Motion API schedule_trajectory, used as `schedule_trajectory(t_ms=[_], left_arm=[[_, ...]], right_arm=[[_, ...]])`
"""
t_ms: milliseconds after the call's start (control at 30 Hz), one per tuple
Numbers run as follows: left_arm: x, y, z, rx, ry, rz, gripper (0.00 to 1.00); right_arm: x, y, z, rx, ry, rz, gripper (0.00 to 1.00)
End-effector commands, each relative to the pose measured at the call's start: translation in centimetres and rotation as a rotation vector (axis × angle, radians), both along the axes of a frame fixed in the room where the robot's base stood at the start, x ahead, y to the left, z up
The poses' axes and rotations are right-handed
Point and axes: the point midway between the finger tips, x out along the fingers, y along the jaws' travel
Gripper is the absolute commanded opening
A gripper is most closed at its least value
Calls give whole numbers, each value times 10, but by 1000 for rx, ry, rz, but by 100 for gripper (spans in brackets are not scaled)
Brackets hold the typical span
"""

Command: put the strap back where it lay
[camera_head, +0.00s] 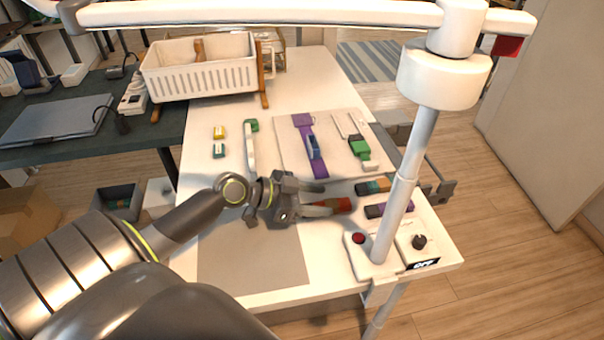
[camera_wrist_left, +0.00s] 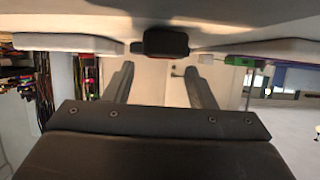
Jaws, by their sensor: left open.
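Several straps lie on the white table (camera_head: 300,78). A purple strap (camera_head: 305,128) with a blue clip lies on the pale board, left of a white strap with a green block (camera_head: 359,149). Another white strap with a green end (camera_head: 250,145) lies left of the board. Which one the task means, I cannot tell. My left gripper (camera_head: 335,206) is open, low over the table in front of the board. A red-brown block (camera_head: 343,204) is at its fingertips. In the left wrist view the fingers (camera_wrist_left: 160,80) are spread, with a dark block (camera_wrist_left: 166,41) beyond them.
A white basket (camera_head: 200,75) stands at the back left. A pale post (camera_head: 405,180) rises at the front right, beside a box with a black knob (camera_head: 419,241). A grey mat (camera_head: 250,260) is bare in front.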

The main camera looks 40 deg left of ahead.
Motion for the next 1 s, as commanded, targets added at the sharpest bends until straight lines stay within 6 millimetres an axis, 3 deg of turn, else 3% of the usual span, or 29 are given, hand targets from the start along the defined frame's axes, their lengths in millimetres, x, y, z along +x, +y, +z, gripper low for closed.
schedule_trajectory(t_ms=[167,367,1000], left_arm=[[-3,0,8,-19,23,9,50],[-22,17,14,-6,18,3,50],[-67,56,44,-5,12,1,50]], right_arm=[[-4,1,15,1,-6,0,0],[-11,2,3,2,7,-1,0],[-2,3,6,4,-4,0,0]])
